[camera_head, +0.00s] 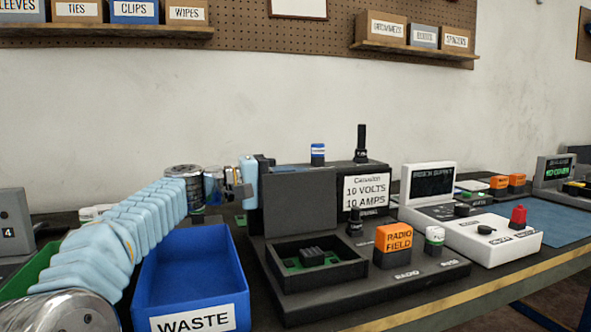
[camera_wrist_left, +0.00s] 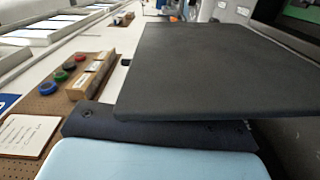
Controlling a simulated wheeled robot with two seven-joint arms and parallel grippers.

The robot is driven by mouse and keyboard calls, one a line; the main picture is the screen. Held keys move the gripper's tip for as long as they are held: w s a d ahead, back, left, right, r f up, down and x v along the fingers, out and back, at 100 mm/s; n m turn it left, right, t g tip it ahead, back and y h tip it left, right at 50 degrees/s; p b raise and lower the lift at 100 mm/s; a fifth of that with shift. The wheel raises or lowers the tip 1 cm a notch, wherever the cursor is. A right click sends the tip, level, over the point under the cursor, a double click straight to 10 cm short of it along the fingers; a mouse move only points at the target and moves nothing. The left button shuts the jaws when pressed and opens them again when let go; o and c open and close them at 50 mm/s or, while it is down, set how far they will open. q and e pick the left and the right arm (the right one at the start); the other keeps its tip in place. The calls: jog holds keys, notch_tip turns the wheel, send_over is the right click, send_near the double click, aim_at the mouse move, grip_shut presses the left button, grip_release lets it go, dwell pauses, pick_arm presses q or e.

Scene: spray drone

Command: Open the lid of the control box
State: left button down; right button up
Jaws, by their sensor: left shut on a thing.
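The control box (camera_head: 277,281) is a dark open-topped box on a dark base, with a green circuit board and a black part inside. Its lid (camera_head: 300,205) is a flat dark grey panel standing roughly upright at the back of the box. My left gripper (camera_head: 258,184) is at the lid's left edge, shut on it. In the left wrist view the lid (camera_wrist_left: 215,70) fills the upper middle, and one dark finger pad of the gripper (camera_wrist_left: 150,128) lies against its near edge. The other finger is hidden there. My right gripper is not in view.
A blue WASTE bin (camera_head: 194,319) stands left of the box, below my left arm. An orange RADIO FIELD block (camera_head: 393,238) and a black 10 VOLTS 10 AMPS unit (camera_head: 366,192) stand to the right. A white console (camera_head: 480,232) and a blue mat (camera_head: 545,222) lie further right.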

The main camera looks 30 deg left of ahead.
pick_arm(q)
jog(key=shift+w+f, duration=0.1)
jog(key=shift+f, duration=0.3)
jog(key=c, duration=1.2)
grip_release()
jog(key=shift+a, duration=0.1)
jog(key=shift+o, duration=0.2)
jog(key=shift+r, duration=0.1)
jog(key=shift+s+a+r, duration=0.1)
jog(key=shift+s+a, duration=0.25)
jog(key=shift+s, duration=0.1)
jog(key=v, duration=1.2)
jog(key=shift+s+a+b, duration=0.25)
jog(key=shift+a+b, duration=0.05)
jog(key=shift+b, duration=0.05)
